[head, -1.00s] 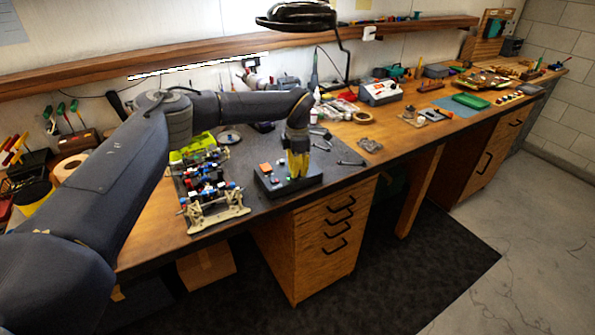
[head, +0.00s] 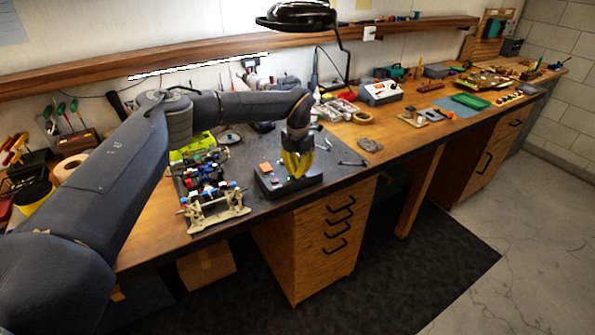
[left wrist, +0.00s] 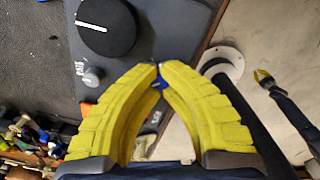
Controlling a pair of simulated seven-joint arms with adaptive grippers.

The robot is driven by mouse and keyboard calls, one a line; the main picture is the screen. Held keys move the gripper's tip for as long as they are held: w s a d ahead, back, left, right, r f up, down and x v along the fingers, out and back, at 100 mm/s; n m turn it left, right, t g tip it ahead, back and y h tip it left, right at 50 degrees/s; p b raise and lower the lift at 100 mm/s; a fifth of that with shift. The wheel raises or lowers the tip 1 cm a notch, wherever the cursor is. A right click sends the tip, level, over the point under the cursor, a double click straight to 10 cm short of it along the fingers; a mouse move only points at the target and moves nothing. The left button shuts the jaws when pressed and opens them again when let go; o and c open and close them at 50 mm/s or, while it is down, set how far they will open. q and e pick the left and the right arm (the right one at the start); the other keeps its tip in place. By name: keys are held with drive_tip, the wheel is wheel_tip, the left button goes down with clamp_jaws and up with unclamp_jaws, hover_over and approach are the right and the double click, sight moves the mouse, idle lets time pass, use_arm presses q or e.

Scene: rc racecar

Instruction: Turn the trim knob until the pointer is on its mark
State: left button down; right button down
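The dark control box (head: 268,188) sits near the table's front edge in the head view. In the left wrist view its grey top (left wrist: 140,50) carries a large black knob (left wrist: 112,35) with a white pointer line. A small grey knob (left wrist: 92,77) is below it, beside small white lettering too blurred to read surely; its mark cannot be made out. My left gripper (head: 297,178) points down at the box's right part. In the left wrist view its yellow fingertips (left wrist: 160,70) come together, right of both knobs and apart from them. No held object is clear; something blue shows between the tips.
A racecar chassis (head: 210,195) stands left of the box. A small wrench (head: 352,163) lies to its right on the dark mat. A grey power supply (head: 380,92) stands further back. The table's front edge is close to the box.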

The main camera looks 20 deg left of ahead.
idle(0.3)
use_arm(q)
drive_tip(key=c, duration=1.6)
unclamp_jaws()
wheel_tip(320, 180, up, 12)
drive_tip(key=shift+r, duration=0.1)
